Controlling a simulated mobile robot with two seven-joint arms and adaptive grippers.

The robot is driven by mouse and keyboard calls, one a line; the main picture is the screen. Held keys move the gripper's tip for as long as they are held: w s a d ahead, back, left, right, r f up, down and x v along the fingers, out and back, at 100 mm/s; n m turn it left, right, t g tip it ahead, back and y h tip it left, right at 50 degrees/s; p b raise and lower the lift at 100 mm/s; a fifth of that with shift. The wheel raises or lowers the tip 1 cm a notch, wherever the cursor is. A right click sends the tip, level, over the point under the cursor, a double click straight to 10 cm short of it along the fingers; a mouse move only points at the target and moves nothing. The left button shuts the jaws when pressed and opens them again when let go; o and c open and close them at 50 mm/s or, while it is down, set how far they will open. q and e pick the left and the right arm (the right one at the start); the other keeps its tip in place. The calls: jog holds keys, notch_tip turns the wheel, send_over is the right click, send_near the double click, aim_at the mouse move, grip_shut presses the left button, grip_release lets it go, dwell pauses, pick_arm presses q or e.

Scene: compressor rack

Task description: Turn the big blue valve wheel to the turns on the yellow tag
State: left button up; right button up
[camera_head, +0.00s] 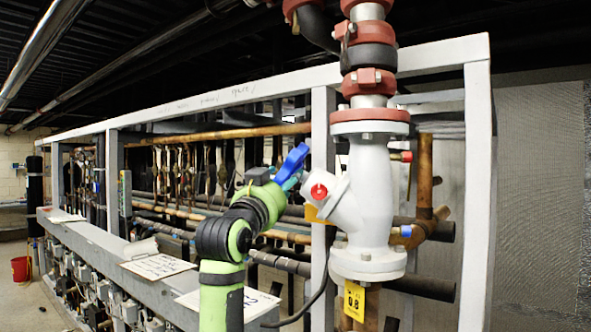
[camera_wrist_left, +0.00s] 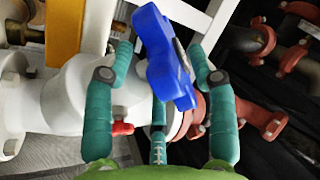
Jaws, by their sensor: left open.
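The big blue valve wheel (camera_head: 293,162) shows edge-on at the left of the white valve body (camera_head: 368,200) in the head view. It also shows large in the left wrist view (camera_wrist_left: 164,60). My left gripper (camera_head: 288,183) is at the wheel, its teal fingers open. In the left wrist view the gripper (camera_wrist_left: 160,52) has fingers on both sides of the wheel, with gaps, and another finger partly hidden below it. A yellow tag (camera_head: 354,301) hangs below the valve; its dark marks look like "08", too small to be sure. My right gripper is out of view.
A grey rack post (camera_head: 477,200) stands right of the valve, and another post (camera_head: 321,140) stands behind it. Copper pipes (camera_head: 220,133) run behind my arm. White sheets (camera_head: 158,266) lie on the grey ledge at left. A red bucket (camera_head: 20,268) stands on the floor far left.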

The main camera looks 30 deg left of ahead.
aim_at(288, 170)
pick_arm(q)
jog(key=r+p, duration=0.1)
jog(key=w+r, duration=0.1)
jog(key=r+p, duration=0.1)
jog(key=shift+w+d+p, duration=0.3)
jog(key=shift+w, duration=0.5)
jog(key=shift+w+a+f+p, duration=0.1)
jog(key=shift+w+a+p, duration=0.05)
jog(key=shift+w+p, duration=0.25)
jog(key=shift+w+a+f, duration=0.15)
jog(key=shift+w, duration=0.15)
jog(key=shift+w+a+f, duration=0.1)
jog(key=c, duration=0.3)
jog(key=shift+s+r, duration=0.2)
jog(key=shift+s, duration=0.1)
grip_shut()
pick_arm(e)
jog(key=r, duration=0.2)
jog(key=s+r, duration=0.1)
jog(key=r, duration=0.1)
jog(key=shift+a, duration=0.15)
